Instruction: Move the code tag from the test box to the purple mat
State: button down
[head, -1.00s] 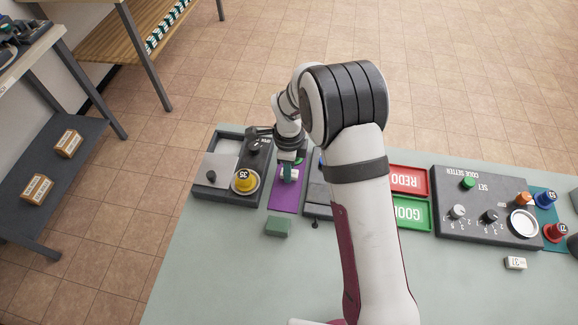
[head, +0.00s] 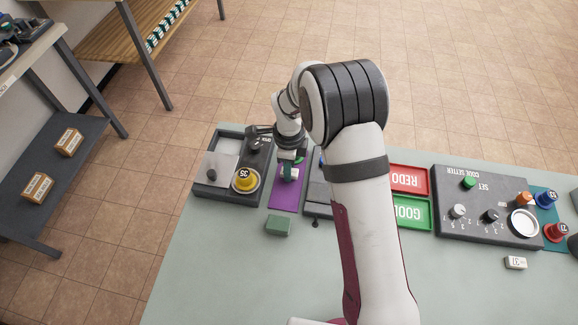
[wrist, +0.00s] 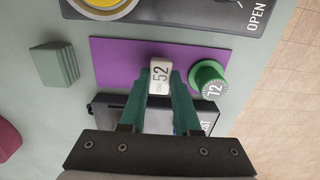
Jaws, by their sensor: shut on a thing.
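The code tag (wrist: 160,76) is a small white block marked 52. My gripper (wrist: 160,80) is shut on it, with a green finger on each side. In the wrist view the tag is over the lower edge of the purple mat (wrist: 118,62); whether it touches the mat cannot be told. In the head view my gripper (head: 289,173) is above the far part of the purple mat (head: 285,200). The dark test box (head: 318,196) is just right of the mat, partly hidden by my arm. My fingers partly cover it in the wrist view (wrist: 107,107).
A green knob-like piece marked 72 (wrist: 208,78) stands at the mat's end, close to my fingers. A green block (head: 278,226) lies near the mat. A dark box with a yellow piece (head: 245,179) stands left. Red (head: 408,179) and green (head: 411,213) trays are right.

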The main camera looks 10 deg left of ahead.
jog(key=shift+f, duration=0.1)
jog(key=shift+f, duration=0.55)
jog(key=shift+c, duration=1.5)
grip_release()
jog(key=shift+r, duration=3.05)
